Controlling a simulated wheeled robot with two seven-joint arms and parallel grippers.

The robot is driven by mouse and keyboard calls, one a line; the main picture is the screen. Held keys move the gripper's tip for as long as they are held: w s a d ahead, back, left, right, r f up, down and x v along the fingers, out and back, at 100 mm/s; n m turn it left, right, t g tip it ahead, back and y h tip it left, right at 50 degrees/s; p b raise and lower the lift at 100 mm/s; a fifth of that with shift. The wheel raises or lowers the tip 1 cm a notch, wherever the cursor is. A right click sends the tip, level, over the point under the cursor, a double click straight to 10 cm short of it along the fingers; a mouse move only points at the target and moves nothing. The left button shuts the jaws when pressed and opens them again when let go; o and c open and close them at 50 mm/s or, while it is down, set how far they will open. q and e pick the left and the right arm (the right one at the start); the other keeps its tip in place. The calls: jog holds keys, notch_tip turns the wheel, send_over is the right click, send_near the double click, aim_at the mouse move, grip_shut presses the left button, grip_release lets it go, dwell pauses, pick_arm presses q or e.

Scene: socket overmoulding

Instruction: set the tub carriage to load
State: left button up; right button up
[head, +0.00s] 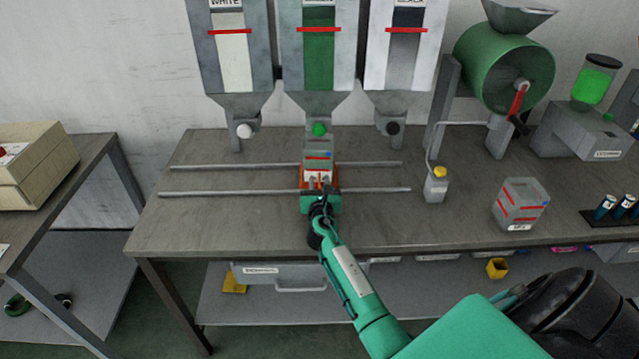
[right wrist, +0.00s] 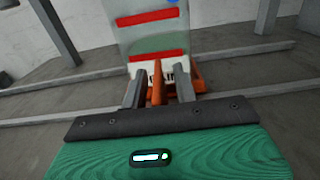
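The tub carriage is an orange frame (head: 333,177) on two rails, in the middle below the green hopper. It also shows in the right wrist view (right wrist: 201,80). A clear tub (head: 318,157) with red lines stands on it, under the green knob; the tub fills the upper middle of the right wrist view (right wrist: 152,42). My right gripper (head: 319,184) reaches the carriage from the front. In the right wrist view its fingers (right wrist: 159,82) stand on either side of an upright orange handle (right wrist: 158,88), with gaps showing beside it. My left gripper is out of view.
The front rail (head: 230,193) and back rail (head: 225,166) run clear on both sides of the carriage. A yellow-capped bottle (head: 436,187) stands just past the rails' right end. A second clear tub (head: 521,204) stands further right. Hoppers hang above the rails.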

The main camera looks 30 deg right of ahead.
grip_shut()
jog(key=shift+w, duration=0.1)
